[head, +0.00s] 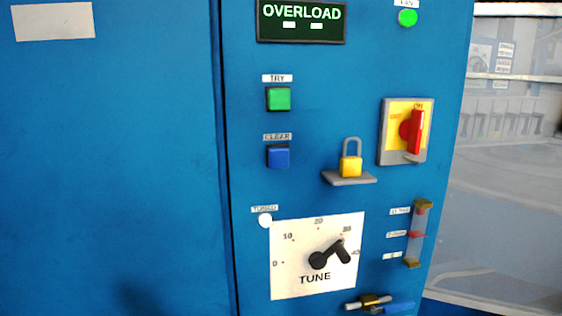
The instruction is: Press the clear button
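The clear button (279,157) is a blue square push button in a dark frame on the blue cabinet front, in the middle of the head view. A small label reading CLEAR (277,137) sits just above it. Nothing covers the button. The dark display (301,22) above reads OVERLOAD, with two small pale blocks under the word. Neither of my grippers shows in the head view. A faint dark shadow lies at the bottom left of the cabinet.
Above the button is a green TRY button (279,98). To its right are a yellow padlock (351,166) on a grey shelf and a red rotary switch (415,132).

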